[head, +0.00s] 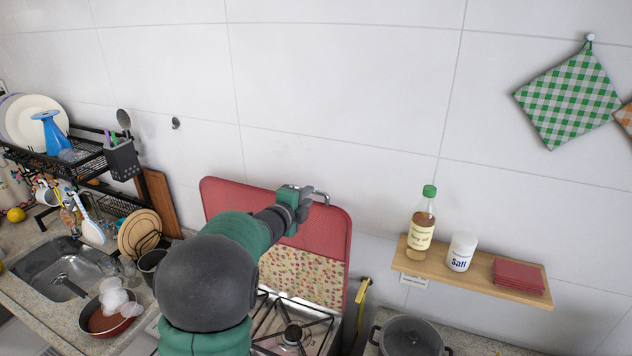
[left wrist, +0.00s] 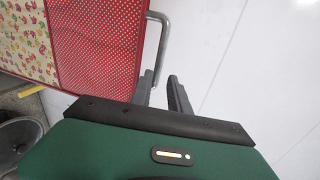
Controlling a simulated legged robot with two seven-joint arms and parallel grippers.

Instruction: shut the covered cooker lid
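The cooker lid (head: 222,199) is a red panel with a patterned lower part. It stands raised behind the stove, near the wall. A metal bar handle (head: 322,194) is at its top edge. The left wrist view shows the lid's red dotted face (left wrist: 100,50) and the handle (left wrist: 162,42). My left gripper (head: 304,203) is at the lid's top edge, by the handle. Its two fingers (left wrist: 162,92) are apart, close to the handle; I cannot tell whether they touch it. My arm hides part of the lid and stove. My right gripper is not in view.
The stove (head: 291,335) lies below the lid. A wall shelf (head: 470,272) with a bottle (head: 421,228), salt jar (head: 461,251) and red stack (head: 518,275) is to the right. A pot (head: 409,338) is below it. A sink and dish rack (head: 90,160) are at left.

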